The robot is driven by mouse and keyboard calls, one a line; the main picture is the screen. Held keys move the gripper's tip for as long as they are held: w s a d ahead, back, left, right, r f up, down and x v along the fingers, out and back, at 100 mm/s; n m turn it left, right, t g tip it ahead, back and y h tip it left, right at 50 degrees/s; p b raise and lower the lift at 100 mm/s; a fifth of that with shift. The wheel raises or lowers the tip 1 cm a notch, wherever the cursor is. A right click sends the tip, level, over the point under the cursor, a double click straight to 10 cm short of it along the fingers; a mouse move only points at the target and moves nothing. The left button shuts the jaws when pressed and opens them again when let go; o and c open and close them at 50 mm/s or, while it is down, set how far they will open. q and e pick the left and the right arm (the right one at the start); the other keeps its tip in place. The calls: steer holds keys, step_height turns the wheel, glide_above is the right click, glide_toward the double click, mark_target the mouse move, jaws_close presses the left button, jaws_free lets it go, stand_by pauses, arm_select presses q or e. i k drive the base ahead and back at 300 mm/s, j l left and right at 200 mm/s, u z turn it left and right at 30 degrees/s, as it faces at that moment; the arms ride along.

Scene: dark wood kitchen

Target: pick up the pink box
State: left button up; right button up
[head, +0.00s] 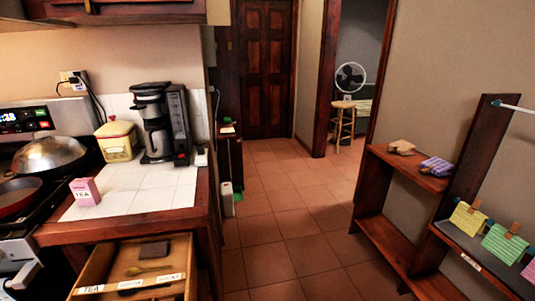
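The pink box (85,192) is a small upright carton with a white label that reads TEA. It stands on the white tiled counter (140,199), near the counter's left edge and close to the stove. Nothing covers its front. I make out neither of my grippers in the head view, and nothing is seen touching the box.
A coffee maker (155,125) and a yellow lidded canister (117,140) stand behind the box. A pan (18,196) and a domed lid (43,154) sit on the stove at left. An open drawer (180,248) juts out below the counter. The tiled floor (280,226) is clear.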

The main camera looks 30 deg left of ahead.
mark_target(85, 191)
steer(key=k+j+z, duration=0.25)
steer(key=z, duration=0.25)
steer(key=k+j+z, duration=0.2)
steer(key=z, duration=0.25)
steer(key=k+z, duration=0.5)
steer(key=k+j, duration=0.1)
steer(key=k, duration=0.35)
steer(key=k+u, duration=0.15)
steer(key=k, duration=0.3)
steer(key=k+j, duration=0.2)
steer(key=k, duration=0.25)
steer(key=k+j+u, duration=0.1)
steer(key=k, duration=0.35)
